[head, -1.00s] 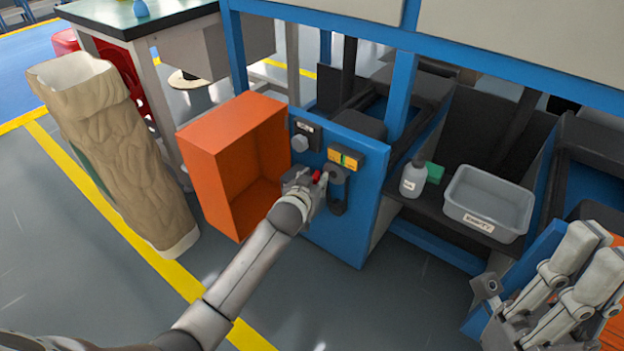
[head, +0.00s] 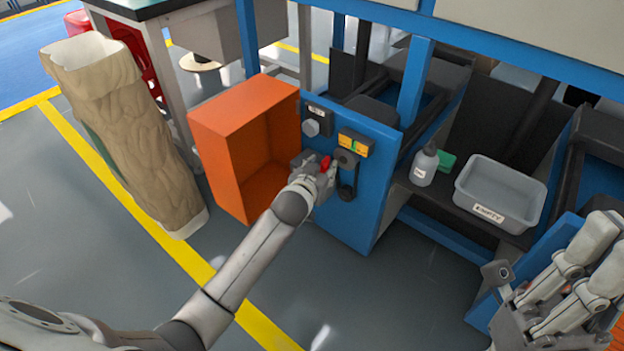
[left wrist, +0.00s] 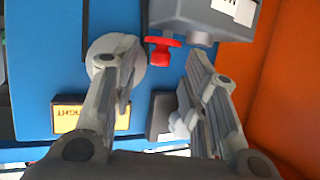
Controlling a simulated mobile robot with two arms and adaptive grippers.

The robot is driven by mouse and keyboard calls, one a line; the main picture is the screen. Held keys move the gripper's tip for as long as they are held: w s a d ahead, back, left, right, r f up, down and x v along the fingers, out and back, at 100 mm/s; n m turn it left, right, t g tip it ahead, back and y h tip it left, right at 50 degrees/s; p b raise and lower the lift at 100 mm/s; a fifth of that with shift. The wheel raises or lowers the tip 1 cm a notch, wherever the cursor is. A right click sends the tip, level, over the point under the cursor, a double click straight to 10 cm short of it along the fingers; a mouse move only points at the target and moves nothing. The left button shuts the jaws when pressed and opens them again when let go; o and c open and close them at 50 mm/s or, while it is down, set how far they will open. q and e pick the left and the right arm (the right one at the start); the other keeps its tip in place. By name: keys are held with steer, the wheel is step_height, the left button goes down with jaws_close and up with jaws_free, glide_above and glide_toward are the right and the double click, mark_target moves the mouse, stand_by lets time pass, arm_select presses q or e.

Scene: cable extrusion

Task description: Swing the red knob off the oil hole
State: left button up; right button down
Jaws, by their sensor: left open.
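The small red knob (head: 325,163) is on the front of the blue panel (head: 368,215). In the left wrist view the knob (left wrist: 161,48) lies between the finger lines of my left gripper, near the grey block above. My left gripper (head: 318,180) is open at the panel. In the left wrist view its fingers (left wrist: 158,66) are spread, with the left one in front of a pale round disc (left wrist: 134,65). I cannot make out the oil hole or whether a finger touches the knob. My right gripper (head: 545,308) is at the lower right; its jaw gap is unclear.
An orange open box (head: 225,128) stands left of the panel. A yellow label (head: 355,143) and a grey round button (head: 311,128) are on the panel. A bottle (head: 425,166) and a grey bin (head: 497,215) stand on the shelf at right.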

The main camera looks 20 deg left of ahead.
arm_select(q)
steer(key=v, duration=0.9)
steer(key=shift+r, duration=0.15)
steer(key=shift+s, duration=0.15)
